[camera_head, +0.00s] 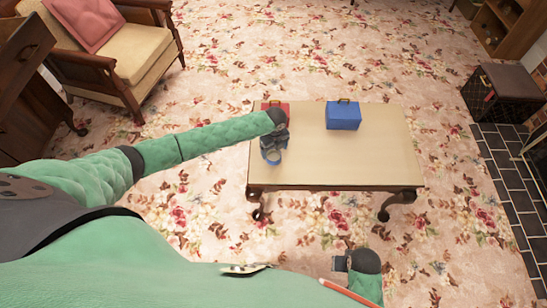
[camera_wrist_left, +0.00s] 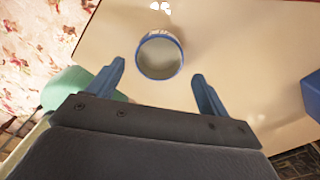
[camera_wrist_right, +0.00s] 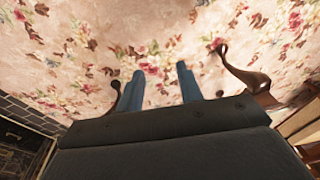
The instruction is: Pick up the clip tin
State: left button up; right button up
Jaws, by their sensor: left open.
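The clip tin (camera_wrist_left: 160,57) looks like a round, open-topped tin with a blue rim. In the left wrist view it stands on the table just beyond my left fingertips, centred on the gap between them. My left gripper (camera_wrist_left: 158,75) is open and empty. In the head view my left gripper (camera_head: 275,140) is over the table's left part, and the tin's blue rim (camera_head: 271,157) shows at its near side, partly hidden. My right gripper (camera_wrist_right: 160,76) has its fingers apart with nothing between them; in the head view it is low, in front of the table (camera_head: 350,178).
A blue box with a handle (camera_head: 343,116) stands right of my left gripper. A red box (camera_head: 277,106) behind the gripper is partly hidden. The table's right side is clear. An armchair (camera_head: 130,60) is at the back left, a dark cabinet (camera_head: 505,95) at right.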

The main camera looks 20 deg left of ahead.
aim_at(274, 159)
pick_arm(q)
notch_tip(274, 159, down, 4)
jog(key=shift+a+r+p, duration=0.1)
jog(key=shift+a+p, duration=0.05)
jog(key=shift+p, duration=0.6)
jog(key=shift+f, duration=0.55)
jog(key=c, duration=0.9)
pick_arm(e)
notch_tip(274, 159, down, 7)
jog(key=shift+s+d, duration=0.3)
jog(key=shift+s, duration=0.1)
